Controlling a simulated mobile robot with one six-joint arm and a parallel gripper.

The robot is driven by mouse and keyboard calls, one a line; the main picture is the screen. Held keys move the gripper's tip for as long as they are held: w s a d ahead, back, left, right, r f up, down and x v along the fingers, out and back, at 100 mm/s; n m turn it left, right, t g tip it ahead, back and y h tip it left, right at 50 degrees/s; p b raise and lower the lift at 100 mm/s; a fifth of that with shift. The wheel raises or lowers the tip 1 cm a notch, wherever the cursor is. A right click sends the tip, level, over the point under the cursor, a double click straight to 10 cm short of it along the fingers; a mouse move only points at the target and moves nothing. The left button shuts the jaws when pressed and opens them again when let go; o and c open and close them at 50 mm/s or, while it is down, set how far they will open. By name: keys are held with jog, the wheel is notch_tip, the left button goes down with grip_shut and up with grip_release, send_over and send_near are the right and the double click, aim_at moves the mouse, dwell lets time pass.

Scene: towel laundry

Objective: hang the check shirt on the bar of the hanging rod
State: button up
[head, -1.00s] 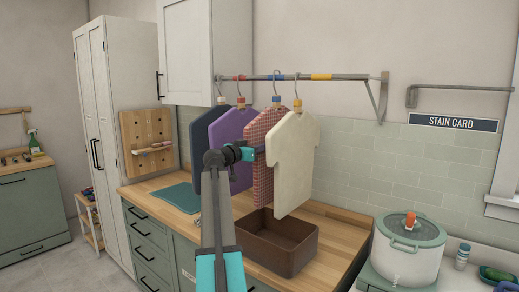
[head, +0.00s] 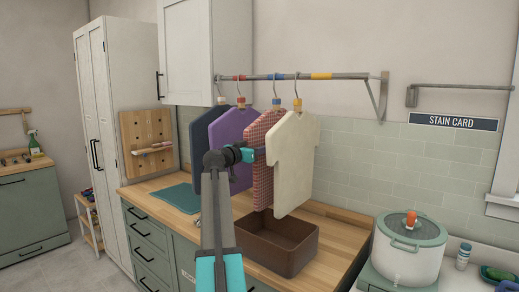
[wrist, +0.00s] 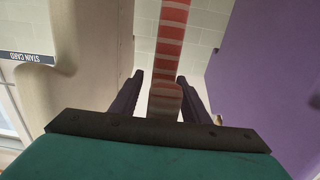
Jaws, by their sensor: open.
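The red-and-white check shirt (head: 263,170) hangs from a blue-collared hanger, with its hook at the blue band on the bar (head: 350,76) of the hanging rod. It hangs between a purple shirt (head: 226,132) and a cream shirt (head: 293,165), which covers part of it. My gripper (head: 254,153) is at the shirt's near edge. In the wrist view, the check shirt (wrist: 168,50) shows edge-on between the two spread dark fingers of my gripper (wrist: 160,82), with a gap on each side.
A dark navy shirt (head: 202,124) hangs at the bar's left end. A brown bin (head: 275,250) stands on the wooden counter below. A white pot (head: 408,247) stands at the right. The bar is free right of the cream shirt.

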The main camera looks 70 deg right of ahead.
jog(key=shift+a, duration=0.1)
jog(key=b+v, duration=0.3)
jog(key=v, duration=1)
jog(key=shift+a+b, duration=0.3)
jog(key=shift+w, duration=0.1)
